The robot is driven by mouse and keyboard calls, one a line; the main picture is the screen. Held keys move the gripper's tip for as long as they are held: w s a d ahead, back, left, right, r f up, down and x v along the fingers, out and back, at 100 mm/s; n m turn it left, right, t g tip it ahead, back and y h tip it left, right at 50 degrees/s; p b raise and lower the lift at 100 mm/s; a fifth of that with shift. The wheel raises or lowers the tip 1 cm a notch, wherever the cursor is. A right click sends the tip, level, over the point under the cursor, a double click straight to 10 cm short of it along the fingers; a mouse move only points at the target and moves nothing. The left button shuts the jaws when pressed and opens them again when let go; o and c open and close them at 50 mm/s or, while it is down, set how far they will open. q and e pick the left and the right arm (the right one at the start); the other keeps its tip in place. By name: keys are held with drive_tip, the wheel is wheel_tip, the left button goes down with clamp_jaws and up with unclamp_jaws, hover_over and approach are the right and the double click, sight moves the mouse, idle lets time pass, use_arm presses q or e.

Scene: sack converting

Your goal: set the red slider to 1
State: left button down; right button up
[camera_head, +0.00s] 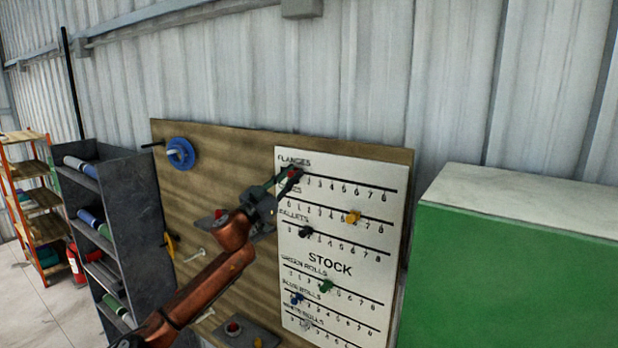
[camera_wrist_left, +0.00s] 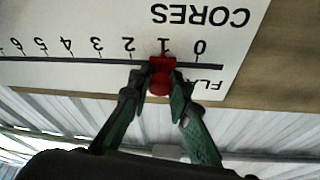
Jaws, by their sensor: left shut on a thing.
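The red slider (camera_head: 294,172) is on the top slot, labelled FLANGES, of the white STOCK board (camera_head: 345,165). In the left wrist view, which is upside down, the red slider (camera_wrist_left: 161,78) sits in line with the 1 mark, with the 0 on its right and the 2 on its left. My left gripper (camera_head: 287,181) reaches up to the board from the lower left. In the wrist view its green-sided fingers (camera_wrist_left: 161,88) are closed on the slider's knob, one on each side. My right gripper is out of view.
Lower slots carry a yellow slider (camera_head: 352,217), a black slider (camera_head: 305,232), a green slider (camera_head: 325,286) and a blue slider (camera_head: 297,298). A blue spool (camera_head: 181,153) hangs on the wooden panel. A green cabinet (camera_head: 510,280) stands at right, a dark shelf (camera_head: 135,215) at left.

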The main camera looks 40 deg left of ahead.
use_arm(q)
drive_tip(key=shift+a+f, duration=0.1)
drive_tip(key=shift+a, duration=0.1)
drive_tip(key=shift+d, duration=0.2)
drive_tip(key=c, duration=1.8)
unclamp_jaws()
drive_tip(key=shift+s+a, duration=0.1)
drive_tip(key=shift+o, duration=0.2)
drive_tip(key=shift+s+f, duration=0.25)
drive_tip(key=shift+s, duration=0.25)
drive_tip(key=v, duration=1)
drive_tip(key=shift+s, duration=0.4)
